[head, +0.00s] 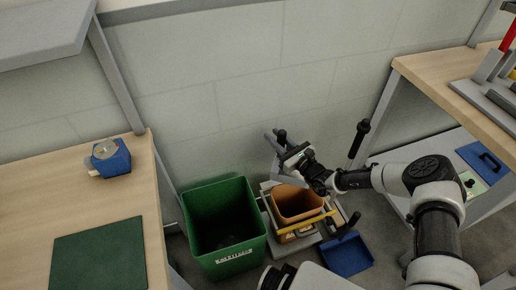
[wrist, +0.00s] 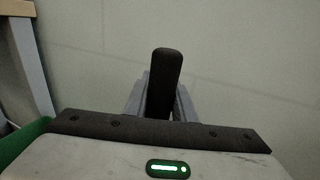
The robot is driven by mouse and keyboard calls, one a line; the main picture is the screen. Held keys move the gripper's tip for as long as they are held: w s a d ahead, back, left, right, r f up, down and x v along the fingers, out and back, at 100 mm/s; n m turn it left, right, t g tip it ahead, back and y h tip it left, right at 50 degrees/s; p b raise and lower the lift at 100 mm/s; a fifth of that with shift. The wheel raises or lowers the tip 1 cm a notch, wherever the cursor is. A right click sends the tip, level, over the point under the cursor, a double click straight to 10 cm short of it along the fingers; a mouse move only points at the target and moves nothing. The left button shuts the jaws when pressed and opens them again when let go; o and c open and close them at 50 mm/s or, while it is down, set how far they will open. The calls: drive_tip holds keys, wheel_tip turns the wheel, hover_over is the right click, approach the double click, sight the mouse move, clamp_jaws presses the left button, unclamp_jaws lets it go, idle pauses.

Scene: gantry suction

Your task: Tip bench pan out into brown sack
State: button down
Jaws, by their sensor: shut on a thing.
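My gripper (head: 281,150) reaches out over the gap between the benches. In the wrist view its grey fingers are shut on an upright dark rounded handle (wrist: 164,80); the handle's dark top also shows in the head view (head: 281,134). The rest of the held thing is hidden, so I cannot tell whether it is the bench pan. A brown open-topped container (head: 297,203), perhaps the brown sack, stands in a grey frame on the floor, below and slightly right of my gripper. A blue pan-like thing (head: 345,256) lies on the floor to its right.
A green bin (head: 222,223) stands left of the brown container. A yellow bar (head: 305,222) crosses the container's front. The left bench (head: 60,200) holds a blue device (head: 110,158) and a green mat (head: 99,256). A dark upright handle (head: 359,138) rises near the right bench (head: 440,88).

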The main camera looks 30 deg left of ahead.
drive_tip(key=s+a+f+b, duration=0.4)
drive_tip(key=a+f, duration=0.1)
drive_tip(key=f, duration=0.5)
drive_tip(key=w+d+r+m+t+y+b, duration=0.2)
drive_tip(key=d+r+m+t, duration=0.1)
drive_tip(key=d, duration=0.4)
drive_tip(key=w+d+r+m+t+y+b, duration=0.1)
drive_tip(key=d+r+m+t+y+b, duration=0.1)
drive_tip(key=d+r+m, duration=0.3)
drive_tip(key=shift+w+d+t+y, duration=0.4)
drive_tip(key=shift+d+t, duration=0.1)
drive_tip(key=shift+d, duration=0.45)
drive_tip(key=shift+a, duration=0.1)
idle(0.4)
